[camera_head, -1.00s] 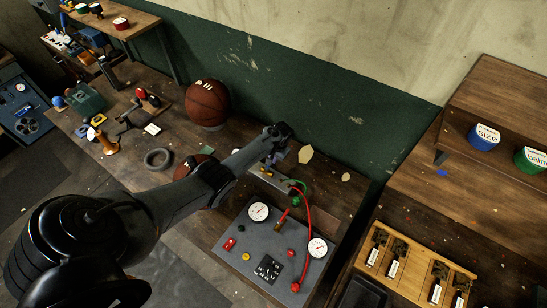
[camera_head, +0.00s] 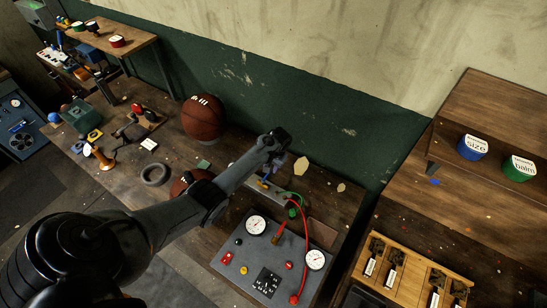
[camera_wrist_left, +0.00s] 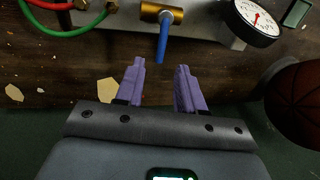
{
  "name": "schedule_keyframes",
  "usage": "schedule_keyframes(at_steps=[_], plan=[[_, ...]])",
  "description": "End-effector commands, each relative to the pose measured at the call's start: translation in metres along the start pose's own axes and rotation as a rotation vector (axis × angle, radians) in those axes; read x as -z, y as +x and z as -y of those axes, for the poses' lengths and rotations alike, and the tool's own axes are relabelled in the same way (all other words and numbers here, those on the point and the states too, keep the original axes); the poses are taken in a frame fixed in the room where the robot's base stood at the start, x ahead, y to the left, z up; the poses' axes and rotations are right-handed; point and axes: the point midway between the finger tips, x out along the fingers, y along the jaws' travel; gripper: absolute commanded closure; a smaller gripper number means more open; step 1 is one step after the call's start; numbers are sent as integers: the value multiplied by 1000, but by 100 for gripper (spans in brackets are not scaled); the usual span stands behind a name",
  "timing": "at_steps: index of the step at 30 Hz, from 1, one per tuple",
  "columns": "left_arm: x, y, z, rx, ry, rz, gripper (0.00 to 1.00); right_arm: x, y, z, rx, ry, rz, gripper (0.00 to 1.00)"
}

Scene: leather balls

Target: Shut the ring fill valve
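A brass valve with a blue lever (camera_wrist_left: 163,40) is on a grey metal block (camera_wrist_left: 200,18) in the left wrist view. The lever points toward my gripper, roughly square to the block. My left gripper (camera_wrist_left: 161,70) has two purple fingers, open and apart, with the lever's tip at the gap between the fingertips; I cannot tell if they touch. In the head view my left gripper (camera_head: 276,148) is at the far side of the block (camera_head: 270,192), and my arm partly hides the block and valve. My right gripper is not in view.
Red hose (camera_head: 307,250) and green hose (camera_head: 298,199) run from the block's right end. A gauge panel (camera_head: 245,252) lies in front. A basketball (camera_head: 203,117) stands at the back left; in the wrist view a ball (camera_wrist_left: 295,100) is close at right. A wooden rack (camera_head: 410,268) is at right.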

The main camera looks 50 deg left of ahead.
Motion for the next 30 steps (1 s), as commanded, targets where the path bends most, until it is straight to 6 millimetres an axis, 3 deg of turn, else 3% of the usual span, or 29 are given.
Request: schedule_keyframes(at_steps=[6,12,30], plan=[[0,-36,0,0,-1,-2,62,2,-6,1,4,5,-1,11],[0,-55,-1,-1,0,1,62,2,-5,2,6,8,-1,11],[-2,-60,0,1,0,4,62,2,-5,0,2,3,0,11]])
